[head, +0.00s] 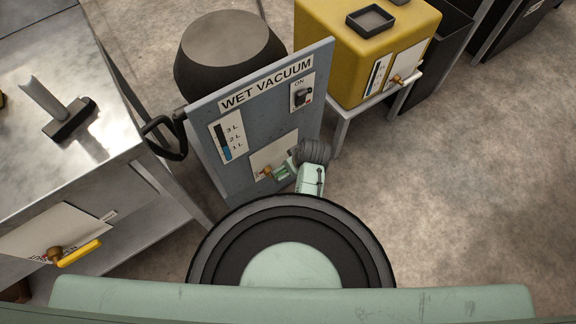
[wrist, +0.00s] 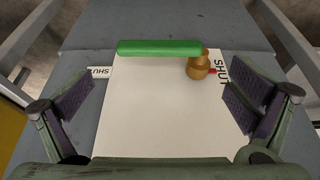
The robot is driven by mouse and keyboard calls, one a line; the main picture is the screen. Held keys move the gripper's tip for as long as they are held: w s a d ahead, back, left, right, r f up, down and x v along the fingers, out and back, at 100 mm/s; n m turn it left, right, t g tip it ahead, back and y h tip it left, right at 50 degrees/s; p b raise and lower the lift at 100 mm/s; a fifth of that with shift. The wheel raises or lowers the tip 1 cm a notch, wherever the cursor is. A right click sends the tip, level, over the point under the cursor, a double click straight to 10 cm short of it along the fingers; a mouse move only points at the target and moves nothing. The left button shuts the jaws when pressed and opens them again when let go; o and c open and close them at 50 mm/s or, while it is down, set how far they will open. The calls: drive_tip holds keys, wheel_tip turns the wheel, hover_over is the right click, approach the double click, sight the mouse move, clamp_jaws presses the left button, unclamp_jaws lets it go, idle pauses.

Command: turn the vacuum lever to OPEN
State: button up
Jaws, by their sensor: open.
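The vacuum lever (wrist: 160,48) is a green bar lying crosswise in the wrist view. Its right end meets a brass valve stem (wrist: 198,66), which also shows in the head view (head: 265,172). It sits over a white plate (wrist: 150,120) on the grey WET VACUUM panel (head: 205,105). I see no OPEN label. My gripper (wrist: 163,105) is open and empty, facing the plate, with the lever beyond its fingertips in the picture. In the head view my wrist partly hides the plate.
A black ON switch (head: 303,95) and a litre gauge (head: 228,137) are on the panel. A metal bench (head: 110,165) with a yellow-handled valve (head: 80,253) stands left. A yellow tank (head: 350,70) on a stand is behind right. Open floor lies to the right.

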drive_tip(key=x, duration=0.5)
drive_tip(key=shift+w+a+f, duration=0.1)
drive_tip(key=shift+w+f, duration=0.05)
drive_tip(key=shift+f, duration=0.2)
drive_tip(key=shift+c, duration=0.4)
drive_tip(key=c, duration=1.3)
